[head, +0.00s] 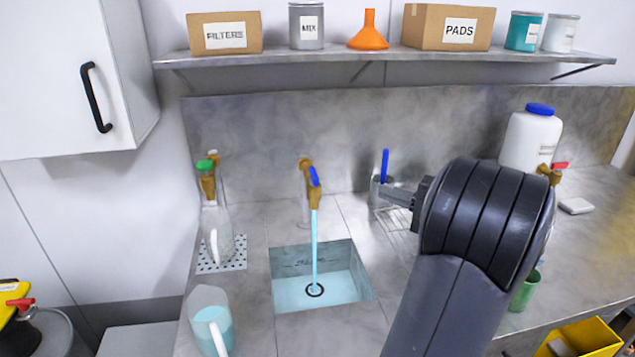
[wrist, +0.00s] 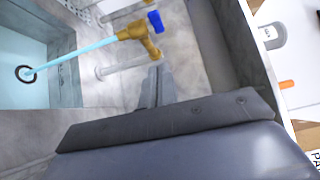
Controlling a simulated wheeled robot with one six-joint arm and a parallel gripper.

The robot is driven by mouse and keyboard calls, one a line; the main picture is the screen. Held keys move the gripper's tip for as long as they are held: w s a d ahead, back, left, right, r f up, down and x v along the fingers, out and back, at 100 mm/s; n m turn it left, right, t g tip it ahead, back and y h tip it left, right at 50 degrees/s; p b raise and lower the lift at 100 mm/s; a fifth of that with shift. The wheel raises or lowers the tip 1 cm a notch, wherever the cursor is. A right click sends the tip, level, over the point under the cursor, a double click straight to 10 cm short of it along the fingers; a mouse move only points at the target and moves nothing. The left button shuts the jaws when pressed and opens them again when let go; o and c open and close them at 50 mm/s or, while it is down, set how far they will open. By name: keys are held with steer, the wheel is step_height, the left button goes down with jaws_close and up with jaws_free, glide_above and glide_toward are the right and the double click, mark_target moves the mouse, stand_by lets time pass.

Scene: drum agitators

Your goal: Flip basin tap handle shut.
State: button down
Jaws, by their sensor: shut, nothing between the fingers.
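The basin tap (head: 308,178) is brass with a blue handle (head: 314,177), mounted on the back wall. A blue water stream (head: 314,235) runs from it into the sink basin (head: 361,285). The tap (wrist: 132,33), its blue handle (wrist: 155,21) and the stream also show in the wrist view. My gripper (head: 383,191) is shut and empty, to the right of the tap and apart from it. In the wrist view my gripper's fingertips (wrist: 156,72) lie below the blue handle, with a gap between them.
A second brass tap with a green handle (head: 204,165) is at left, above a bottle (head: 217,232). A jug (head: 210,315) stands on the front counter. An upright blue stick (head: 385,165) is close behind my gripper. A white canister (head: 531,140) stands at right.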

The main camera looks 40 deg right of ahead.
steer(key=shift+s+d, duration=0.1)
steer(key=shift+s, duration=0.05)
steer(key=p, duration=0.3)
glide_toward(314, 176)
steer(key=w+d, duration=0.3)
steer(key=w, duration=0.1)
steer(key=w+a, duration=0.1)
steer(key=w+a+f+p, duration=0.1)
steer(key=a, duration=0.1)
steer(key=shift+w+a, duration=0.1)
steer(key=shift+a, duration=0.2)
